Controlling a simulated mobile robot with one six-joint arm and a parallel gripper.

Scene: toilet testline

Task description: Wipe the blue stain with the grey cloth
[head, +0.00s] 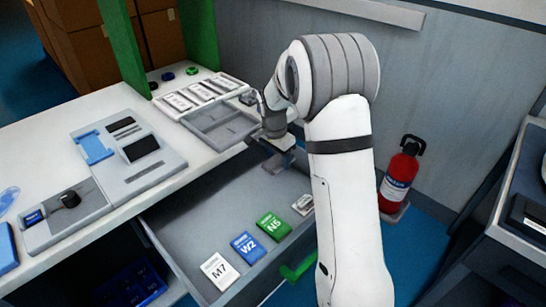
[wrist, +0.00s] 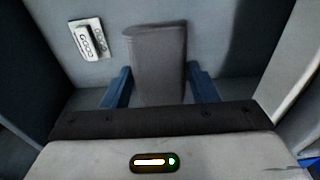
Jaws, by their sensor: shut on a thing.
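The grey cloth (wrist: 157,50) stands up between the two blue fingers of my gripper (wrist: 158,75) in the wrist view; the gripper is shut on it. In the head view my gripper (head: 283,158) is low over the back of the open drawer (head: 190,210), beside the bench edge, and partly hidden by my own arm. A light blue smear, apparently the blue stain (head: 8,200), shows at the far left of the white bench (head: 55,150), cut by the picture edge. My gripper is far to the right of it.
The drawer holds tags M7 (head: 219,271), W2 (head: 248,247), N5 (head: 273,225) and a white tag (head: 303,204). Devices (head: 130,150) and a grey tray (head: 218,125) stand on the bench. Green posts (head: 123,45) rise behind. A fire extinguisher (head: 400,175) stands right.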

